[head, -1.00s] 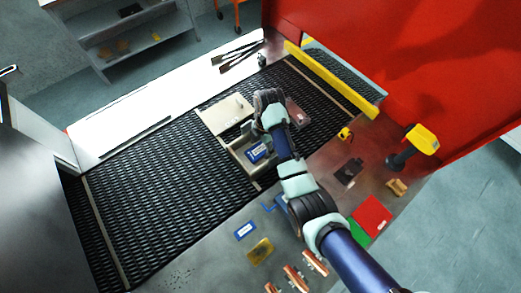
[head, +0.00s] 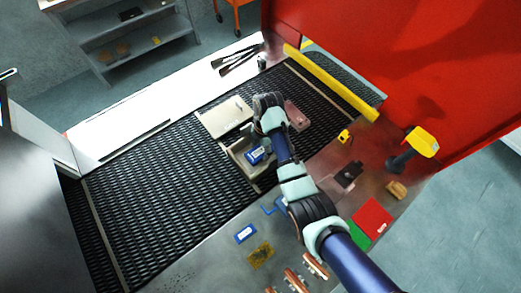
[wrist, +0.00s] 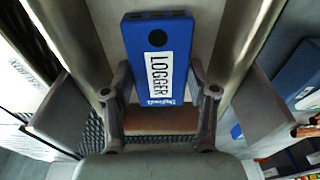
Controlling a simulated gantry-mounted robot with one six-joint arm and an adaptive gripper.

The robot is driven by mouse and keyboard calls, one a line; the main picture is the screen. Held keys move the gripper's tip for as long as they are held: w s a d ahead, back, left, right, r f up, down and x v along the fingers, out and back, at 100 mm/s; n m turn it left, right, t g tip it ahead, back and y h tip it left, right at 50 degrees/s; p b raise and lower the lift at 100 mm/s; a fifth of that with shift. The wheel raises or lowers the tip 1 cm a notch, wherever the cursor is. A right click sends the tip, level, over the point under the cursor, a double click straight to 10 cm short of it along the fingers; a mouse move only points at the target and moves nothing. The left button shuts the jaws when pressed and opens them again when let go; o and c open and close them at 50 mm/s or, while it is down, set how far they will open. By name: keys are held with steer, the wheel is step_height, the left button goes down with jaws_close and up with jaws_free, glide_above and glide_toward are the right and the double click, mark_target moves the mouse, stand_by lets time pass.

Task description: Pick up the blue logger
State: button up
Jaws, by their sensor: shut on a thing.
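The blue logger (head: 255,156) has a white label and sits within the open beige box (head: 243,174) on the mesh belt. In the wrist view the logger (wrist: 158,35) shows its "LOGGER" label, with one finger of my gripper (wrist: 160,88) on each side of its lower end. My gripper is shut on the logger. The logger appears still inside the box walls; whether it touches the floor of the box cannot be told. In the head view my arm hides the fingertips and part of the box.
The box's lid (head: 222,117) lies open behind it. A pinkish-brown block (head: 297,116) is to its right on the belt (head: 145,200). A yellow rail (head: 332,83) crosses behind. Small blue, yellow, copper, red and green items lie along the front metal ledge.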

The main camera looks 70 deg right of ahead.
mark_target(260, 150)
step_height(260, 150, up, 19)
steer(key=p, duration=1.3)
steer(key=shift+r+p, duration=0.15)
steer(key=shift+p, duration=0.25)
